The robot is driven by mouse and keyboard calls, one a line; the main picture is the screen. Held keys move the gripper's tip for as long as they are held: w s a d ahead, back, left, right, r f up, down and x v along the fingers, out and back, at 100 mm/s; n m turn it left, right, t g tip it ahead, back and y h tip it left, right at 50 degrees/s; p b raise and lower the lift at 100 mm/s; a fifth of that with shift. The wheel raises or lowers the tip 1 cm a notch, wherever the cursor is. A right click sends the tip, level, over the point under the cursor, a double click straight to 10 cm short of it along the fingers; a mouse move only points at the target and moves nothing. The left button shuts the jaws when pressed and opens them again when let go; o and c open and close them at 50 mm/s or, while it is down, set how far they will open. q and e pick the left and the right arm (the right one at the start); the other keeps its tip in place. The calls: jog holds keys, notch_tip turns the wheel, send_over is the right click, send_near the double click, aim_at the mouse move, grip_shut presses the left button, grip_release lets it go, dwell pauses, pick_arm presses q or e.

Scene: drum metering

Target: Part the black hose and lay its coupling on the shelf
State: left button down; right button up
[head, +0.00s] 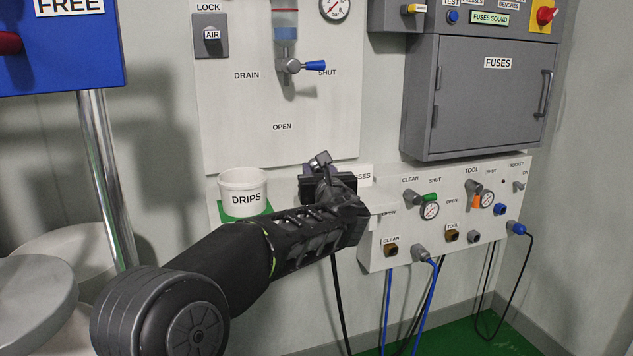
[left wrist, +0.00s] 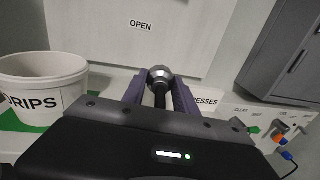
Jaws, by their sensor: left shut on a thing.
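My left gripper (head: 321,168) is shut on the metal coupling (left wrist: 160,75) of a black hose. In the left wrist view the coupling's round grey end sits between the two purple-grey fingers (left wrist: 158,92), with a black length running back toward the palm. In the head view the gripper is over the white shelf (head: 285,188), right of the DRIPS tub. I cannot tell whether the coupling touches the shelf. A black hose (head: 341,305) hangs below the gripper; my arm hides its upper part. My right gripper is out of view.
The white DRIPS tub (head: 242,187) stands on a green mat (head: 232,217) left of the gripper. A valve panel (head: 440,220) with gauges and hoses is to the right, below the grey FUSES cabinet (head: 475,105). A DRAIN valve (head: 288,66) is above.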

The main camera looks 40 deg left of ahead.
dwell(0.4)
pick_arm(q)
jog(key=shift+f+b, duration=2.55)
jog(key=shift+f, duration=0.3)
jog(key=shift+f+b, duration=0.5)
jog(key=shift+f, duration=0.1)
jog(key=c, duration=0.9)
grip_release()
jog(key=shift+f, duration=0.1)
jog(key=shift+s+d, duration=0.1)
jog(key=p+v, duration=0.1)
jog(key=v, duration=0.6)
jog(key=shift+s+d+p, duration=0.2)
jog(key=shift+p, duration=0.2)
